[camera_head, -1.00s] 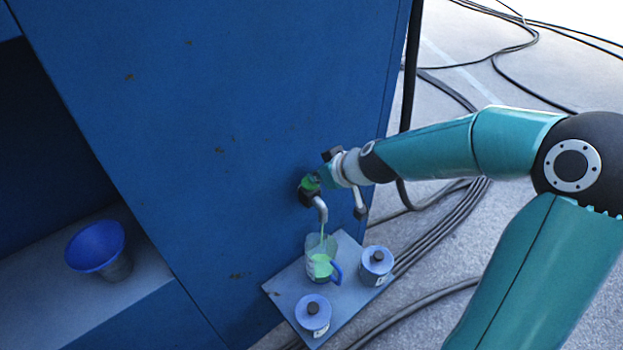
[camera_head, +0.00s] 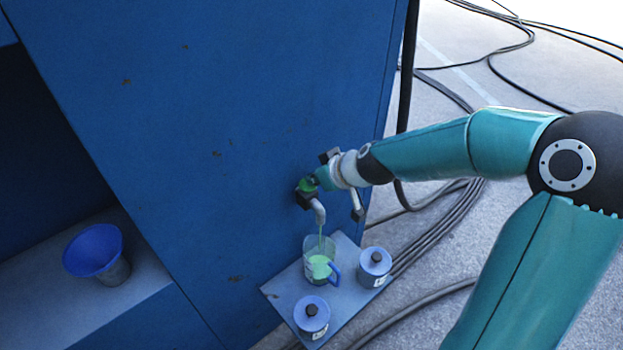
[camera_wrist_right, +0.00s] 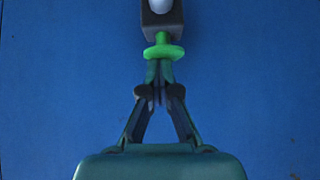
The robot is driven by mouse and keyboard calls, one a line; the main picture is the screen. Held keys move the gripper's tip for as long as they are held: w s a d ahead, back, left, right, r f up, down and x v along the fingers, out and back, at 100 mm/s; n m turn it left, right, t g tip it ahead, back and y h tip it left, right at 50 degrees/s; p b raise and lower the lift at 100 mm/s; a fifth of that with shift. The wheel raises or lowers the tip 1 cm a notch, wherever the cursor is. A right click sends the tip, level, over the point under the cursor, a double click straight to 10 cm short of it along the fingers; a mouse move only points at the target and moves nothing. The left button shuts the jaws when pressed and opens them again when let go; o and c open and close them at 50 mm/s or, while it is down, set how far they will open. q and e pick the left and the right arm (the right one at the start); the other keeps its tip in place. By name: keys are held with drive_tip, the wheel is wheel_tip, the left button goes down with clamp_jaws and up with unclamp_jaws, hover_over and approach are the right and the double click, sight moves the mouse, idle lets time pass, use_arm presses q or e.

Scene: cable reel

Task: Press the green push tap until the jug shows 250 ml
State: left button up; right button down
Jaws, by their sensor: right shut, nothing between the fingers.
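The green push tap (camera_head: 306,185) is on the blue cabinet wall, with a grey spout (camera_head: 319,212) bent downward. My right gripper (camera_wrist_right: 159,82) is shut and empty, its fingertips against the green button (camera_wrist_right: 163,52) in the wrist view. Green liquid (camera_head: 319,267) fills the lower part of the jug. Its scale is too small to read. My left gripper is out of view.
A blue funnel-shaped cup (camera_head: 94,250) sits in the left recess. Black cables (camera_head: 440,215) lie on the floor.

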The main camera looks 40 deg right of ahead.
drive_tip(key=w+r+p+v, duration=0.2)
drive_tip(key=p+v, duration=0.4)
drive_tip(key=v, duration=0.6)
drive_tip(key=shift+s+r, duration=0.2)
drive_tip(key=shift+s, duration=0.1)
idle(0.8)
drive_tip(key=p, duration=0.4)
drive_tip(key=r+p, duration=0.1)
drive_tip(key=p, duration=0.4)
drive_tip(key=shift+a+r, duration=0.25)
drive_tip(key=shift+a, duration=0.05)
idle(0.3)
